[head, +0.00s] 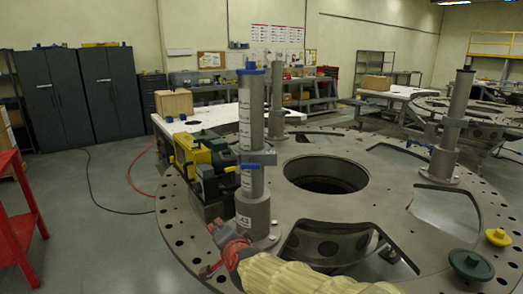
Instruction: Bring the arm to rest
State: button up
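The large round turret plate (345,204) fills the middle and right of the head view, with a round hole at its centre and several cut-outs and rim holes. I make out no gripper of mine in this view, so its opening and anything in it cannot be seen. A cream ribbed shape (305,277) crosses the bottom edge, in front of the plate; I cannot tell what it is.
A tall post (251,125) with a blue cap stands on the plate, beside a green-yellow machine (205,162). A red fitting (232,250) is at its foot. Green (470,264) and yellow (497,237) knobs sit right. A red cart (22,215) stands left; floor between is mostly clear.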

jog(key=s+d+f+n+g+h, duration=0.1)
jog(key=s+d+f+n+g, duration=0.3)
jog(key=s+d, duration=0.5)
jog(key=s+d+f+n+g+h, duration=0.1)
jog(key=s+d+f+n+g, duration=0.3)
jog(key=s, duration=0.9)
jog(key=s+d+r+h+p, duration=0.1)
jog(key=s+d+r, duration=0.2)
jog(key=d, duration=0.6)
jog(key=s+d+r+t+h, duration=0.1)
jog(key=s+d+r+h, duration=0.1)
jog(key=s+d, duration=0.5)
jog(key=shift+s+d+r+p, duration=0.4)
jog(key=shift+d+r, duration=0.1)
jog(key=shift+d, duration=0.5)
